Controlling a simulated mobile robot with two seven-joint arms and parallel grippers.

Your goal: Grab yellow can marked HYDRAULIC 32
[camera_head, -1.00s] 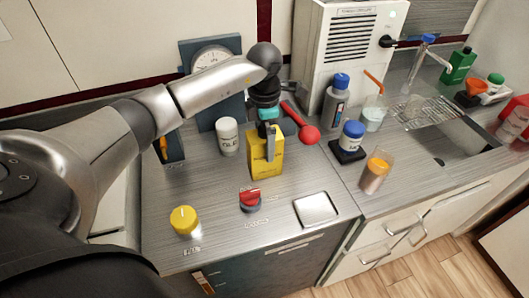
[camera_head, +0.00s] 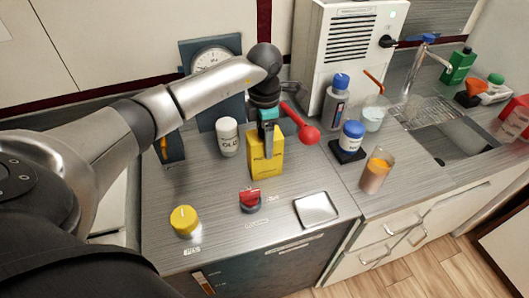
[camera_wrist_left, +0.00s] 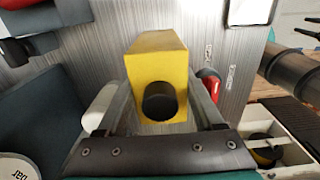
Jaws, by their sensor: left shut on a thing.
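The yellow can (camera_head: 266,163) is a rectangular block shape standing on the steel counter; print on its front is too small to read. My left gripper (camera_head: 267,135) comes down on it from above and is shut on its upper part. In the left wrist view the can (camera_wrist_left: 157,60) with a round black cap (camera_wrist_left: 160,101) sits between the two fingers of my left gripper (camera_wrist_left: 158,105). I cannot tell whether its base touches the counter. My right gripper is not in view.
A white jar (camera_head: 228,137) stands close left of the can. A red spoon-like tool (camera_head: 304,130) lies behind right. A yellow-lidded jar (camera_head: 184,220), a red-topped item (camera_head: 250,200) and a metal tray (camera_head: 316,209) are in front. A dial scale (camera_head: 213,90) stands behind.

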